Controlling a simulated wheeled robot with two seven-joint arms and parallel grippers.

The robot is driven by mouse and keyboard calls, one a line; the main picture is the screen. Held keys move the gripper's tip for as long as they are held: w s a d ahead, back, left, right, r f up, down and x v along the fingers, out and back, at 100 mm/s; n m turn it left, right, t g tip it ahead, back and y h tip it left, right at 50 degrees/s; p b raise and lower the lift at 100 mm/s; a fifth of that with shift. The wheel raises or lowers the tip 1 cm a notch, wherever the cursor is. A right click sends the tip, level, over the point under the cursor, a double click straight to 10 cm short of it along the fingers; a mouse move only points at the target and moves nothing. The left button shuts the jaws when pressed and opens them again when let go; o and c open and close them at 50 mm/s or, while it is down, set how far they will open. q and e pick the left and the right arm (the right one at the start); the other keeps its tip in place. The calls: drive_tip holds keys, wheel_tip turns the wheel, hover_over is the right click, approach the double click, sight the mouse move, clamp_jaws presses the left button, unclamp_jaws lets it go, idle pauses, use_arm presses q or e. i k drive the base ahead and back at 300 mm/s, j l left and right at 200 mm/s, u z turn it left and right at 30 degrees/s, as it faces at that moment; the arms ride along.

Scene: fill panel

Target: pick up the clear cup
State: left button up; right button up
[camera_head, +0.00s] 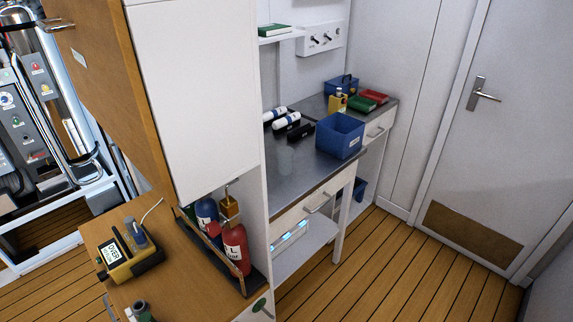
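I cannot clearly make out a clear cup in the head view. A faint pale patch shows on the grey counter (322,172), left of the blue bin, but I cannot tell whether it is a see-through cup or a reflection. Neither my left nor my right gripper is in view.
A blue bin (340,135), black and white cylinders (287,122) and a yellow bottle (338,101) stand on the counters. A tall white cabinet (195,85) blocks part of the view. Floor at right is clear.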

sight(285, 162)
drive_tip(key=u, duration=0.55)
drive_tip(key=i+l+u, duration=0.15)
drive_tip(key=l+u, duration=0.25)
drive_tip(key=i+l+u, duration=0.1)
drive_tip(key=l+u, duration=0.3)
drive_tip(key=i+l+u, duration=0.1)
drive_tip(key=l+u, duration=0.2)
drive_tip(key=u, duration=0.15)
